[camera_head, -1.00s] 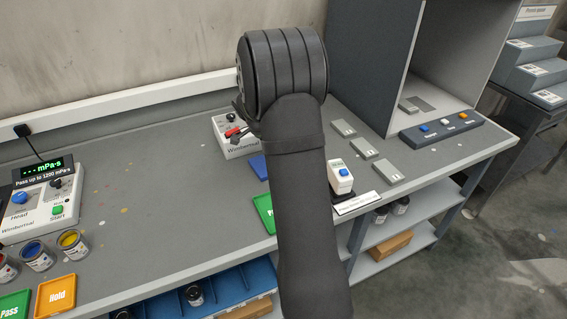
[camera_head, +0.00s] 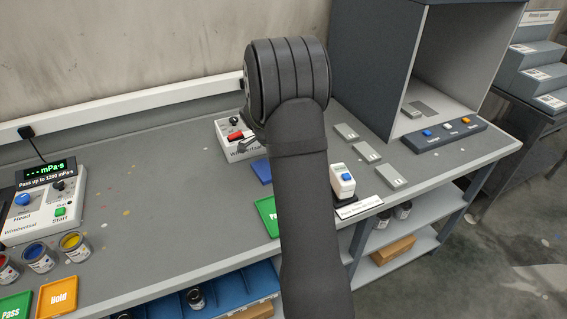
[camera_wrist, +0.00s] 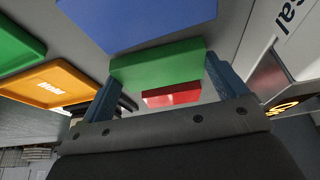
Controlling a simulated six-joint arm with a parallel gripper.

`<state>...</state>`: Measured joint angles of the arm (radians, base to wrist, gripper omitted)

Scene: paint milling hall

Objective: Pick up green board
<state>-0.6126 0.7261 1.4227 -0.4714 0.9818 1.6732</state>
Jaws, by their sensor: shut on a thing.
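The green board (camera_wrist: 158,66) is a small flat green block between the two blue fingers of my gripper (camera_wrist: 160,72) in the wrist view. The fingers are shut on its two ends. In the head view my arm hides the board and most of the gripper.
In the wrist view a red block (camera_wrist: 172,95) lies close behind the green board, with a blue panel (camera_wrist: 135,18) and an orange Hold tray (camera_wrist: 48,84) near. In the head view a white device (camera_head: 229,128), a bottle with a blue button (camera_head: 342,181) and grey plates (camera_head: 367,152) flank my arm.

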